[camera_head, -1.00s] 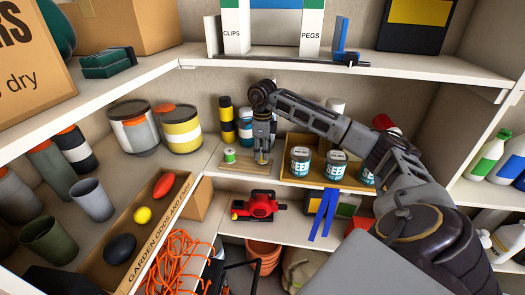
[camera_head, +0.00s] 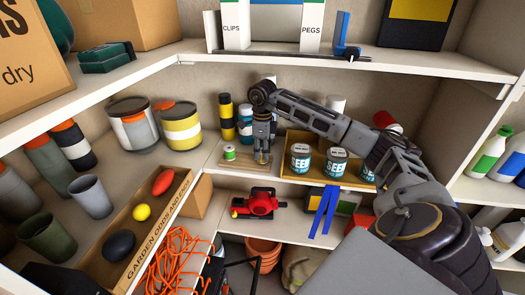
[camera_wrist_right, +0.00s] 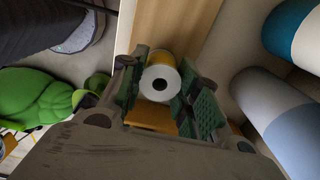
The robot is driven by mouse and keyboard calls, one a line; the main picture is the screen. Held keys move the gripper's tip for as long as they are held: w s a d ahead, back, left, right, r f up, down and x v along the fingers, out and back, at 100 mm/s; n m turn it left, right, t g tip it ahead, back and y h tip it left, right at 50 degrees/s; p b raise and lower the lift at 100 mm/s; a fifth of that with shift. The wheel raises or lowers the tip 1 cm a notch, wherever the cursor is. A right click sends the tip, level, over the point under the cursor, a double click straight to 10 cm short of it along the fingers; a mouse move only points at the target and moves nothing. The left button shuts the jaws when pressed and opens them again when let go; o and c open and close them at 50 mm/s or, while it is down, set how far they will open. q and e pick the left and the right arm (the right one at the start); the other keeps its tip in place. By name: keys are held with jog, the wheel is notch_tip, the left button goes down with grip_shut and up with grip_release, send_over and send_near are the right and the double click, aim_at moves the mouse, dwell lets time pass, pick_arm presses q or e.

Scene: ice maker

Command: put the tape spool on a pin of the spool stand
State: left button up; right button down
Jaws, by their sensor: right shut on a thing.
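My right gripper (camera_head: 263,146) points down over the right part of the wooden spool stand (camera_head: 239,165), on the middle shelf. In the right wrist view the gripper (camera_wrist_right: 165,98) has its green pads on either side of a tape spool (camera_wrist_right: 161,83) with a white end, a dark centre hole and an amber side. It is shut on this spool. A green spool (camera_head: 230,153) stands on the left part of the stand. The stand's pale wood (camera_wrist_right: 176,25) shows behind the held spool in the wrist view. I cannot make out a pin under the spool. My left gripper is not in view.
Seed cans (camera_head: 300,159) in a tray stand just right of the gripper. A black and yellow container (camera_head: 226,118) and a blue and white one (camera_head: 245,128) stand behind the stand. A yellow-banded tin (camera_head: 181,128) is to the left. The upper shelf (camera_head: 285,67) overhangs.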

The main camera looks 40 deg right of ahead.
jog(key=shift+f, duration=0.15)
jog(key=c, duration=1)
grip_release()
jog(key=shift+o, duration=0.2)
